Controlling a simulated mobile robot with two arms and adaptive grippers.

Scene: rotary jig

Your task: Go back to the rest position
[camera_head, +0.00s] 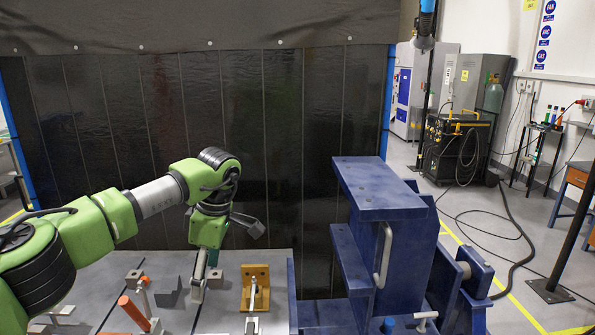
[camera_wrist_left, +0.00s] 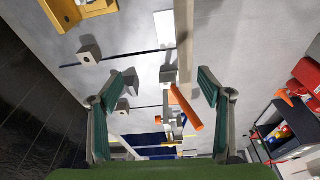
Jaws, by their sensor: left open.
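My left arm, green with a grey section, comes in from the left in the head view. Its gripper (camera_head: 205,270) points down over the grey table, left of the yellow bracket. In the left wrist view the two teal-padded fingers (camera_wrist_left: 167,82) are spread wide, with nothing held between them. A clamp with an orange handle (camera_head: 134,311) is on the table to the left of the gripper; the orange handle (camera_wrist_left: 185,108) also shows between the fingers in the wrist view. My right gripper is not in view.
The blue jig (camera_head: 385,230) stands to the right of my left gripper. The yellow bracket (camera_head: 256,286) and a grey angled block (camera_head: 168,292) are on the table (camera_head: 110,268). A dark curtain (camera_head: 210,110) hangs behind. A red-and-black cart (camera_wrist_left: 285,125) shows at the wrist view's right.

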